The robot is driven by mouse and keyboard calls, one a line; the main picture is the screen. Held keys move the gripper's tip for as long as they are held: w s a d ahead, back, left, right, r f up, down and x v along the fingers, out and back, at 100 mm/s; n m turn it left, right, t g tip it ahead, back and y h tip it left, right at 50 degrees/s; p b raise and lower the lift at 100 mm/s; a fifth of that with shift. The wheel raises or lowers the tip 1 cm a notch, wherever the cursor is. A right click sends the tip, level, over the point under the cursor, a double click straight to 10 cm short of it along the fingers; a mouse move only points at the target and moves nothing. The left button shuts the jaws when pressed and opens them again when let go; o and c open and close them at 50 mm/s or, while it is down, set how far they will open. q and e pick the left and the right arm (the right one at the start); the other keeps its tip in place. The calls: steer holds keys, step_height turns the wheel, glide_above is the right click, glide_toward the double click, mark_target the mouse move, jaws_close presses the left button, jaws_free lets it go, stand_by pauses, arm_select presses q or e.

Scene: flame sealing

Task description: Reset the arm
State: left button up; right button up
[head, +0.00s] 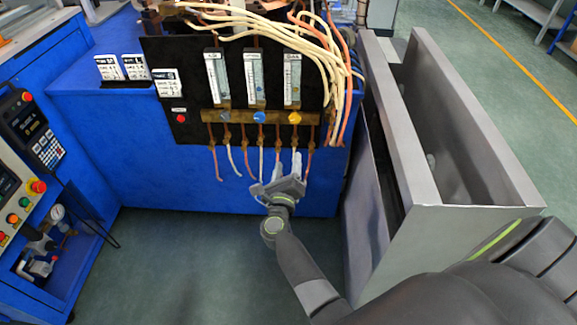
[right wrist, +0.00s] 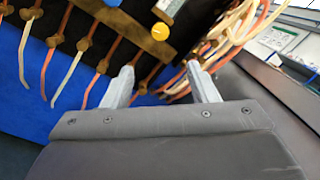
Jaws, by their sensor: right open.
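My right gripper (head: 287,168) is in front of the blue machine (head: 160,165), just below the black panel (head: 160,55) with its flow meters. Its fingers point up toward the brass manifold (head: 265,117), below the yellow knob (head: 295,118). The right gripper also shows in the right wrist view (right wrist: 163,83), with its two fingers apart and nothing clearly held between them. A copper-coloured tube (right wrist: 150,75) shows behind the gap between the fingers; I cannot tell whether it is touched. My left gripper is not in view.
A grey metal trough (head: 410,180) stands close on the right of my right arm. Loose tubes (head: 233,160) hang below the manifold. A control panel (head: 30,130) is at the far left. The green floor (head: 170,265) is clear in front of the machine.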

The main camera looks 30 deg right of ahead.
steer(key=s+a+f+n+g+y+p, duration=0.1)
steer(key=s+f+n+y+p, duration=0.15)
steer(key=s+f+n, duration=0.4)
steer(key=s+f+n+g+y+p, duration=0.15)
steer(key=s+f+n+y, duration=0.25)
steer(key=f+n, duration=0.5)
steer(key=s+a+f+n+g+y+p, duration=0.1)
steer(key=s+f+n+g+y+p, duration=0.15)
steer(key=s+f+n, duration=0.6)
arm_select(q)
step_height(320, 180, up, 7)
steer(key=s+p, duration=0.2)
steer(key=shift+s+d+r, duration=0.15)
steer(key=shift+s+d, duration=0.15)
arm_select(e)
steer(key=s+d+f+n+g, duration=0.1)
steer(key=s+f+n+g, duration=0.2)
steer(key=s, duration=0.7)
steer(key=s+d+f+n+g, duration=0.2)
steer(key=s+f, duration=0.3)
steer(key=s, duration=0.5)
steer(key=s+d+f+n+g, duration=0.2)
steer(key=s+f+n+g, duration=0.2)
steer(key=s, duration=0.6)
steer(key=shift+s+f+n+y, duration=0.15)
steer(key=shift+f+n+y, duration=0.25)
steer(key=shift+n, duration=0.2)
